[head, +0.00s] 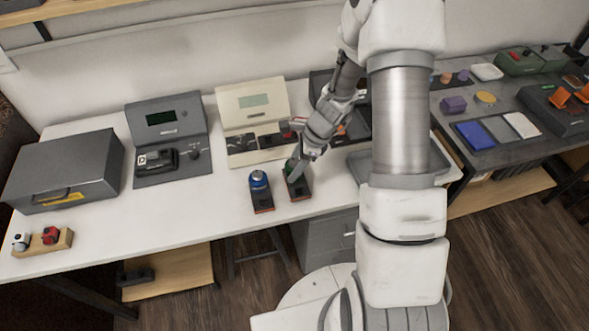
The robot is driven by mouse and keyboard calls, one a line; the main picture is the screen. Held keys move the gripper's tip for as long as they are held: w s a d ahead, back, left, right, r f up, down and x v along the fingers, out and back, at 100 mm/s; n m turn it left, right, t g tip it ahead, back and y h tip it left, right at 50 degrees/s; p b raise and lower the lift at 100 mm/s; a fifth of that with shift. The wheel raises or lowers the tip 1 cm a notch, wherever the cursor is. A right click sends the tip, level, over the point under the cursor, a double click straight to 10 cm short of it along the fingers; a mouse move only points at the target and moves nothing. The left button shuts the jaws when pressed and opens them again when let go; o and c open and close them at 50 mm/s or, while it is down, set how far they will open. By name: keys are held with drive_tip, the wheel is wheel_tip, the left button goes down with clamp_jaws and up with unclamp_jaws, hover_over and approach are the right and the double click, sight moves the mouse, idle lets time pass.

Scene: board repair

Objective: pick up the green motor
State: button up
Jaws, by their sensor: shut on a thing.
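The green motor (289,166) shows as a small green patch at my gripper (294,172), at the right one of two dark stands near the front of the white table. My gripper points down and is shut on the green motor. The fingers and wrist hide most of the motor. I cannot tell whether it still touches the dark stand (300,190) below it.
A blue motor (259,180) sits on the left dark stand (262,203), close beside my gripper. Behind are a cream device (252,97) and a dark grey device (168,118). A grey tray (436,180) lies right, partly behind my arm.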

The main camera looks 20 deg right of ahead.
wheel_tip(320, 180, up, 2)
drive_tip(key=shift+r, duration=0.1)
drive_tip(key=s+d+r, duration=0.7)
drive_tip(key=s+d, duration=0.1)
drive_tip(key=shift+s+p, duration=0.25)
drive_tip(key=shift+p, duration=0.15)
